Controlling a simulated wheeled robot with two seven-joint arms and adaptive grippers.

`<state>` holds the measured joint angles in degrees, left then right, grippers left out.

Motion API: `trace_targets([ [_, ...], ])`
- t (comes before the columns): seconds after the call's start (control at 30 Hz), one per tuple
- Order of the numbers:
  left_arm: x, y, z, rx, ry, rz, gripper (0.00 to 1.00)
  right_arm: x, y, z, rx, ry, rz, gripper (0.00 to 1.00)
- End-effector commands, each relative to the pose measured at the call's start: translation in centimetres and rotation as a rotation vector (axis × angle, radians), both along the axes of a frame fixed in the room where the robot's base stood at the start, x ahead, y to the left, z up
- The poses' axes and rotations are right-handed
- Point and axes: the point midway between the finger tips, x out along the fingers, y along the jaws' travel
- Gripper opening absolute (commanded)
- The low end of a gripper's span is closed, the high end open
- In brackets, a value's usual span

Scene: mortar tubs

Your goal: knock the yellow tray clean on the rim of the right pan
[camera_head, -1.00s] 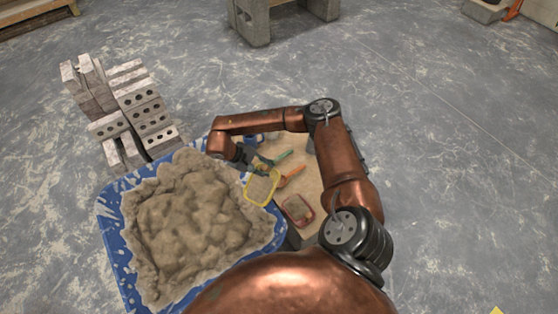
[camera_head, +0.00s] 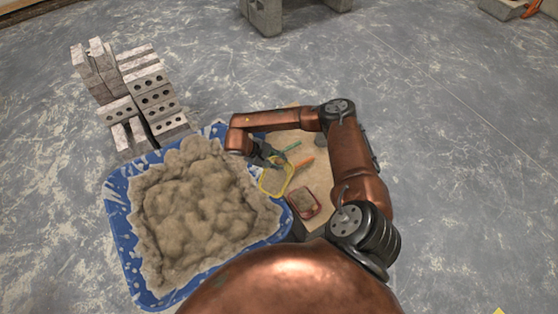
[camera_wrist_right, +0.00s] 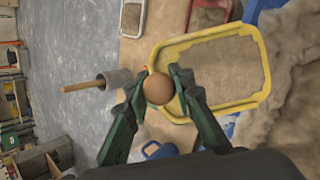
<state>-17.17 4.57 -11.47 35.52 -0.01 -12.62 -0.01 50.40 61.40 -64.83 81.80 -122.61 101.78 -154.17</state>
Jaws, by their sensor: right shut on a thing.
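The yellow tray (camera_head: 289,186) is a rounded rectangle with a grey-brown fill inside its rim. It is beside the right edge of the blue pan (camera_head: 118,232), which holds a large heap of mortar (camera_head: 197,205). My right gripper (camera_head: 268,156) is at the tray's far end. In the right wrist view its fingers (camera_wrist_right: 159,90) close around a round brown end at the near end of the yellow tray (camera_wrist_right: 258,52). Whether the tray touches the pan's rim or the board is unclear. Only one large pan shows in the head view. My left gripper is out of view.
A red tray (camera_head: 316,207) with similar fill lies on the tan board (camera_head: 318,176). Green (camera_head: 291,147) and orange (camera_head: 304,165) tools lie near the yellow tray. Stacked bricks (camera_head: 150,95) stand behind the pan. Bare floor (camera_head: 470,150) is to the right.

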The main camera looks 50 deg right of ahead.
Motion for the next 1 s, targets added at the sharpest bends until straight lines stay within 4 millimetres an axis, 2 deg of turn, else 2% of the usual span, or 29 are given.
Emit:
trace_targets([
  [0.37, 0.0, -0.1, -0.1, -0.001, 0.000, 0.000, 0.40, 0.0, 0.0, -0.1, 0.000, 0.000, 0.000, 0.00],
  [0.47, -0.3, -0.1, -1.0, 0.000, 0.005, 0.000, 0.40, 0.0, 0.0, -1.4, 0.000, 0.001, 0.000, 0.00],
  [0.63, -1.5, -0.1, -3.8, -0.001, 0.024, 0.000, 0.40, -0.1, 0.0, -5.8, 0.000, 0.007, -0.001, 0.00],
  [0.67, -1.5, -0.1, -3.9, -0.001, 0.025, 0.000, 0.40, -0.1, 0.0, -5.9, 0.000, 0.004, 0.000, 0.00],
  [0.87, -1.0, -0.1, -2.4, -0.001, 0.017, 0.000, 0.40, 0.0, 0.0, -3.5, 0.000, -0.003, -0.001, 0.00],
  [1.0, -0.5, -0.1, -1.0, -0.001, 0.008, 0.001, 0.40, 0.1, 0.0, -1.1, -0.001, -0.006, 0.000, 0.00],
])
